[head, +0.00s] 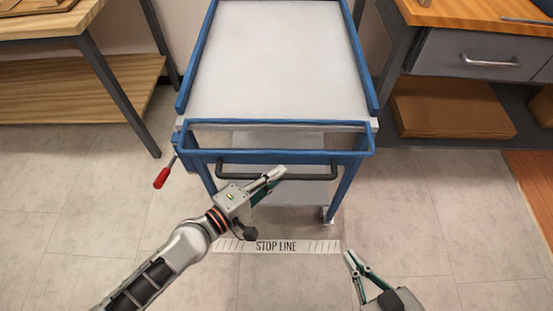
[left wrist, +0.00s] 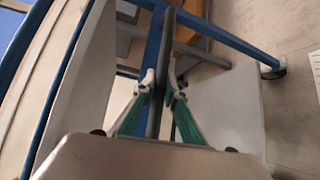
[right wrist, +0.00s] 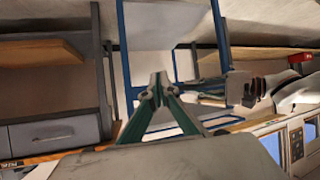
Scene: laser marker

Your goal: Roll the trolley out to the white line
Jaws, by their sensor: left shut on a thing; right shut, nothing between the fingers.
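The trolley (head: 275,70) has a blue frame and pale grey shelves. It stands between two benches, its near end toward me. A dark handle bar (head: 310,177) runs across that end and shows large in the left wrist view (left wrist: 168,45). My left gripper (head: 277,177) is shut on the bar, one finger on each side (left wrist: 163,90). The white line (head: 276,246), marked STOP LINE, lies on the floor on my side of the trolley. A visible near caster (head: 327,216) is a short way behind it. My right gripper (head: 356,264) is shut and empty, right of the line.
A red-handled lever (head: 162,178) sticks out at the trolley's near left corner. A wooden bench with a lower shelf (head: 80,88) stands left. A bench with a grey drawer (head: 470,52) stands right, its leg close to the trolley. The tiled floor around the line is clear.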

